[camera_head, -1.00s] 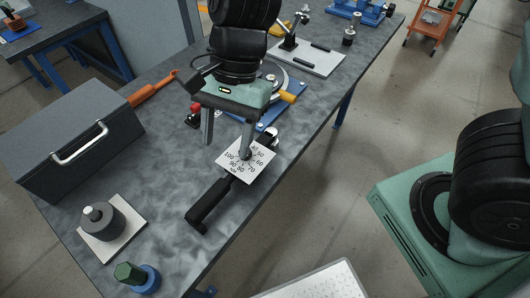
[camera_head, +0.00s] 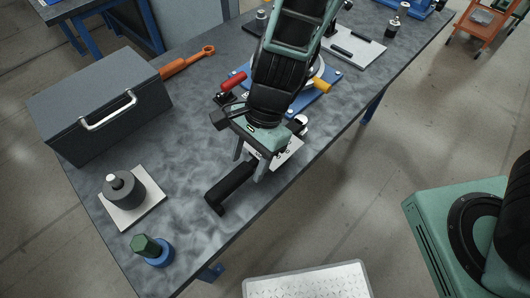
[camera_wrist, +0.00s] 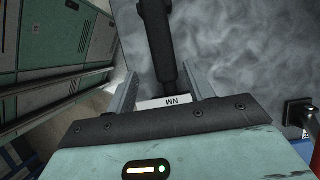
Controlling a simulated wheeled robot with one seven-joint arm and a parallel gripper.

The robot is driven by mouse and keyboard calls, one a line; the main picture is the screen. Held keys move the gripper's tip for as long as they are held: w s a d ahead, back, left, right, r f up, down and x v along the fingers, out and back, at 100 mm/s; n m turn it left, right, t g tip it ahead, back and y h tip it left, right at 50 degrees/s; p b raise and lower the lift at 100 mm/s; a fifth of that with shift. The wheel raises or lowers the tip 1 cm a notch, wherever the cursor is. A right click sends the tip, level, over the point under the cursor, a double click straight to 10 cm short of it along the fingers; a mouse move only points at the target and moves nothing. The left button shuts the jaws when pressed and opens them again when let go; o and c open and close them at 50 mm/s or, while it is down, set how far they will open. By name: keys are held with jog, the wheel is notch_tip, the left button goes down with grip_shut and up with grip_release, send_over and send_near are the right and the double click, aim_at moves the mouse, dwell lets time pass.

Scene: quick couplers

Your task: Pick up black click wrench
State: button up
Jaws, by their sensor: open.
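The black click wrench lies on the grey workbench (camera_head: 195,225). Its black handle (camera_head: 230,187) points toward the near edge, and its white dial plate (camera_head: 288,150) is partly covered by my gripper. My gripper (camera_head: 250,167) is open over the wrench where the handle meets the plate. In the wrist view the handle (camera_wrist: 158,35) runs up between the two fingers of my gripper (camera_wrist: 162,85), with a strip of the white plate at their base. I cannot tell whether the fingers touch the wrench. The head of the wrench is mostly hidden.
A dark toolbox (camera_head: 95,108) stands at left, with an orange wrench (camera_head: 188,62) behind it. A blue fixture (camera_head: 318,98) stands behind my gripper.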

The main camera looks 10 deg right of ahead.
aim_at(241, 170)
jog(key=shift+a+x, duration=0.2)
jog(key=shift+x, duration=1.2)
jog(key=shift+a+x, duration=0.2)
jog(key=shift+x, duration=1.15)
jog(key=shift+w+r, duration=0.1)
jog(key=shift+r, duration=0.05)
grip_shut()
